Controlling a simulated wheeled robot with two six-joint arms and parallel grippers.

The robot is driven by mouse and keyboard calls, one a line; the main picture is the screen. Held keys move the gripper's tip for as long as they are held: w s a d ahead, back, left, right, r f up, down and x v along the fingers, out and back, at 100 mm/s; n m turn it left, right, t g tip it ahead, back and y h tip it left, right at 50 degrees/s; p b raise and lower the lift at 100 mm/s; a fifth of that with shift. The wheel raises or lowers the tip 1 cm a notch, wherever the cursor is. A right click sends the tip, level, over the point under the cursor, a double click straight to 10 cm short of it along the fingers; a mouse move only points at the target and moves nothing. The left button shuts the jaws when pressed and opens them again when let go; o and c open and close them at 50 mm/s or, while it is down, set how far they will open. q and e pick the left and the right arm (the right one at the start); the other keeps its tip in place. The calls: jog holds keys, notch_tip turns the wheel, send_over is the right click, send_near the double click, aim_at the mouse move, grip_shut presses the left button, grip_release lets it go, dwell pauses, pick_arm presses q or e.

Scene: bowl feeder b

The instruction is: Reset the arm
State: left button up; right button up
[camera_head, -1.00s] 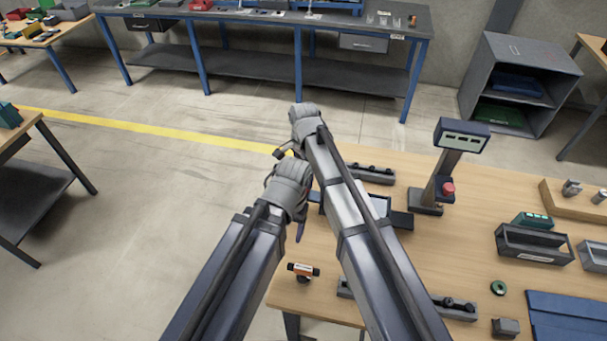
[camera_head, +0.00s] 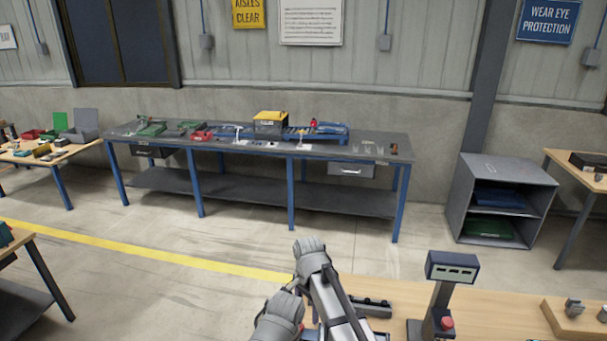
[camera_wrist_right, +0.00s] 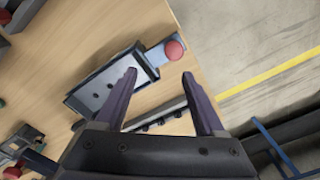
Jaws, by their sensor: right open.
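My two arms (camera_head: 325,305) show at the bottom middle of the head view, close together with their wrists near the table's far left part. My right gripper (camera_wrist_right: 160,74) is open and empty in the right wrist view, its two dark fingers spread above the table. A grey display stand (camera_head: 450,268) with a red button is right of the arms; a grey device with a red knob (camera_wrist_right: 175,50) shows behind the fingers in the wrist view. My left wrist (camera_head: 280,320) is partly in the head view, its fingers hidden.
The wooden table (camera_head: 500,300) bears a dark rail (camera_head: 372,307) and a wooden block with metal parts (camera_head: 580,318). A long blue-legged bench (camera_head: 270,155) stands at the wall, a grey shelf unit (camera_head: 500,200) to its right. Open floor with a yellow line (camera_head: 150,250) lies between.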

jog(key=s+d+n, duration=0.9)
jog(key=s+d, duration=0.3)
jog(key=d, duration=0.4)
jog(key=s+a+f+n+h+b, duration=0.1)
jog(key=s+a+f+n+b, duration=0.3)
jog(key=s+a+f+b, duration=0.2)
jog(key=a+f+b, duration=0.2)
jog(key=a, duration=0.2)
jog(key=shift+a+f+n+b, duration=0.25)
jog(key=shift+a+n+b, duration=0.05)
jog(key=shift+s, duration=0.1)
dwell(0.7)
